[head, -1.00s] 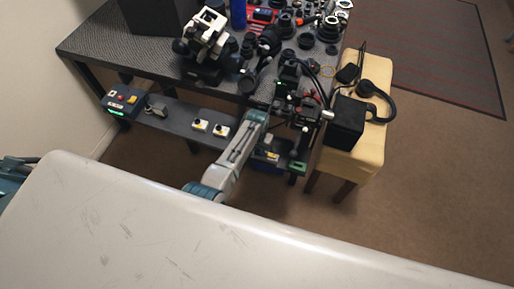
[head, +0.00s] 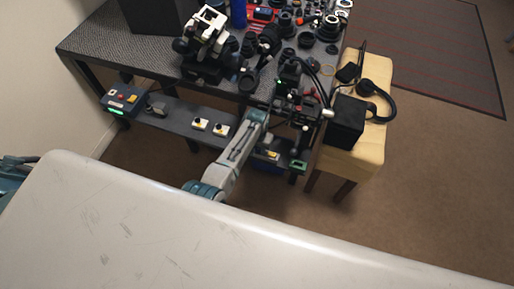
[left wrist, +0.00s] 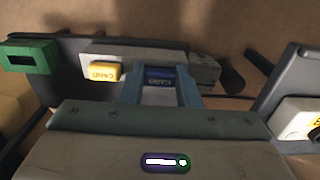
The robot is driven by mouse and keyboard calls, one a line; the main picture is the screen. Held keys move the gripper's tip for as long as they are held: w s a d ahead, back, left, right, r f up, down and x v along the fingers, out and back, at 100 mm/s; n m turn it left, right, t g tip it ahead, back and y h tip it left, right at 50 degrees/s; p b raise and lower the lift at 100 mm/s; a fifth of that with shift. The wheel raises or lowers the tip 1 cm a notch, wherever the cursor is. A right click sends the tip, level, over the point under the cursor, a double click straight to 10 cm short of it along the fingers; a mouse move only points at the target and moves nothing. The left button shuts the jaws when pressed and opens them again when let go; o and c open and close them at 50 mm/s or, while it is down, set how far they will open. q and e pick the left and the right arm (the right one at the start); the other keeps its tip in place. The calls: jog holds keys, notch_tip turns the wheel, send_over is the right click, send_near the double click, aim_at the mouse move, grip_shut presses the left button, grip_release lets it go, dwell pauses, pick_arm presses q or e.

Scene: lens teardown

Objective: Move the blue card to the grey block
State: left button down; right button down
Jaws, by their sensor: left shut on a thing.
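In the left wrist view, my left gripper (left wrist: 161,92) is shut on the blue card (left wrist: 160,76), whose lettered end shows between the fingers. The card is at the grey block (left wrist: 205,72). I cannot tell whether the card touches the block or sits in it. A yellow card (left wrist: 103,71) is at the same block, left of my fingers. In the head view, my left arm reaches to the shelf below the bench, and hides the blue card and the fingertips. The yellow card (head: 272,154) shows just right of the arm. My right gripper is in neither view.
A green slotted block (left wrist: 30,57) is left of the grey block; it also shows in the head view (head: 298,166). White switch boxes (head: 221,131) sit on the shelf left of my arm. The bench above is crowded with lens parts. A yellow stool (head: 352,161) stands right.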

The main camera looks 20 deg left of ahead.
pick_arm(q)
jog(key=shift+s+f, duration=0.45)
jog(key=shift+f, duration=0.05)
jog(key=c, duration=1)
grip_release()
jog(key=shift+d, duration=0.25)
jog(key=shift+r, duration=0.1)
jog(key=shift+w+r, duration=0.1)
jog(key=shift+r, duration=0.2)
notch_tip(320, 180, up, 11)
jog(key=shift+w+a, duration=0.25)
jog(key=shift+a, duration=0.2)
